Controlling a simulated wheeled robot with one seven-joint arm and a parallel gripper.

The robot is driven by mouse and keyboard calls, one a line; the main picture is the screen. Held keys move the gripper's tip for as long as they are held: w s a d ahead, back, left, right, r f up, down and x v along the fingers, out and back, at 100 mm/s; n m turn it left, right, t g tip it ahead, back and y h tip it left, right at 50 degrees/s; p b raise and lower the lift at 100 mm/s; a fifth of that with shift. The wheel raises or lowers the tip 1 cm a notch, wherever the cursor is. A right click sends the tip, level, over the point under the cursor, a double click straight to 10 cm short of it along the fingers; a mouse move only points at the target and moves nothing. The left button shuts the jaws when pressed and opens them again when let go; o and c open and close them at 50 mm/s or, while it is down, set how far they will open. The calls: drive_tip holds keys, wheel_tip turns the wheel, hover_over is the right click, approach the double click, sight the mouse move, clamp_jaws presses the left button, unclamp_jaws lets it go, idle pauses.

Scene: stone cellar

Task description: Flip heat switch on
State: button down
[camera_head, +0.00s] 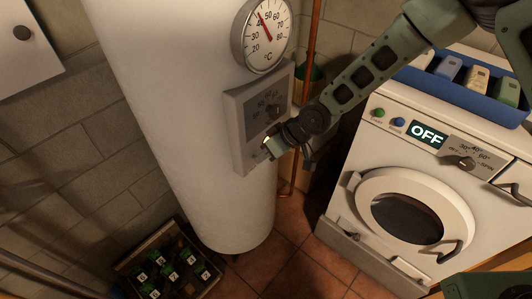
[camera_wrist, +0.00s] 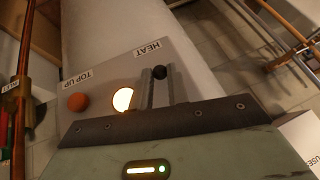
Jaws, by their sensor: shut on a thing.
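The heat switch (camera_wrist: 159,72) is a short lever with a black ball tip, under the upside-down HEAT label in the wrist view. My gripper (camera_wrist: 159,88) is shut on it, one grey finger on each side. The lever's base and exact tilt are hidden. A glowing lamp (camera_wrist: 122,98) is beside the fingers. The grey control panel (camera_head: 239,125) is on the front of the white boiler (camera_head: 160,90). In the head view my gripper (camera_head: 268,150) is at the panel's lower right and hides the switch.
An orange round TOP UP button (camera_wrist: 77,102) is on the same panel. A temperature gauge (camera_head: 266,36) sits above. A washing machine (camera_head: 345,150) showing OFF stands right, with a blue tray (camera_head: 432,86) on top. A crate of bottles (camera_head: 125,265) is on the floor.

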drive_tip(key=c, duration=1.4)
unclamp_jaws()
drive_tip(key=shift+o, duration=0.2)
drive_tip(key=shift+r, duration=0.1)
drive_tip(key=b+v, duration=0.2)
drive_tip(key=v, duration=1.5)
drive_tip(key=shift+s+d, duration=0.1)
drive_tip(key=shift+d, duration=0.05)
drive_tip(key=s+d+m+h+b, duration=0.1)
drive_tip(key=s+d+h+b, duration=0.2)
drive_tip(key=s, duration=0.9)
drive_tip(key=s+d+m+g+h+b, duration=0.1)
drive_tip(key=s+d+h+b, duration=0.1)
drive_tip(key=s, duration=0.9)
drive_tip(key=shift+s+d+m+h+b, duration=0.35)
drive_tip(key=shift+d+h, duration=0.35)
drive_tip(key=shift+d, duration=0.4)
